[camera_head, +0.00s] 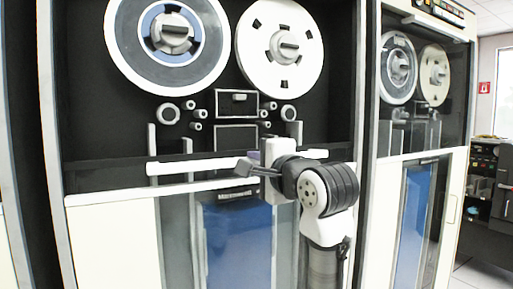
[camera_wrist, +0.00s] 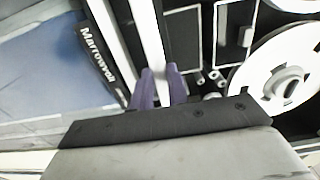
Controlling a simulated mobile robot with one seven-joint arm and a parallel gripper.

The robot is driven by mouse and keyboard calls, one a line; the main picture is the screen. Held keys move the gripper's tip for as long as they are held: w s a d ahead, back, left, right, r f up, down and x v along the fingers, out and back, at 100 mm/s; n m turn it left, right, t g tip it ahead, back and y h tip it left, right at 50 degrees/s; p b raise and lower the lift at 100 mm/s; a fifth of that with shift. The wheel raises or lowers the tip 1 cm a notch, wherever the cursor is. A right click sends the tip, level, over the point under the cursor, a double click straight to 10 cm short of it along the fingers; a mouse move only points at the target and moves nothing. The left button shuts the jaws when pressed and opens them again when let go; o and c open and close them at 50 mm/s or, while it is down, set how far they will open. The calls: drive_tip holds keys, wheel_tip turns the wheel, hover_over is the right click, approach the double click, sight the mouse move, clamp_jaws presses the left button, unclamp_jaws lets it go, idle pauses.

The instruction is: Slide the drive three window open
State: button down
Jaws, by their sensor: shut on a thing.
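A tall tape drive (camera_head: 105,215) fills the middle of the head view, with a dark upper bay behind its window. A white horizontal bar (camera_head: 195,165) crosses the lower part of this bay. My gripper (camera_head: 254,168) is at the right half of that bar. In the wrist view, the two purple fingertips of my gripper (camera_wrist: 161,84) stand on either side of the white bar (camera_wrist: 150,35) and are shut on it. The window's clear pane is hard to make out, so I cannot tell how far it is open. No drive number is readable.
A blue-grey reel (camera_head: 170,44) and a white reel (camera_head: 280,45) sit above the bar. A second tape drive (camera_head: 455,190) with two reels stands at the right. A dark label (camera_wrist: 98,52) with white lettering lies beside the bar.

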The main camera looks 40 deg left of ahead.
drive_tip(key=shift+f+b, duration=0.3)
drive_tip(key=shift+f, duration=0.8)
drive_tip(key=c, duration=1.4)
unclamp_jaws()
drive_tip(key=shift+o, duration=0.2)
drive_tip(key=v, duration=1.3)
drive_tip(key=shift+d+b, duration=0.35)
drive_tip(key=shift+d, duration=0.05)
drive_tip(key=shift+s, duration=0.15)
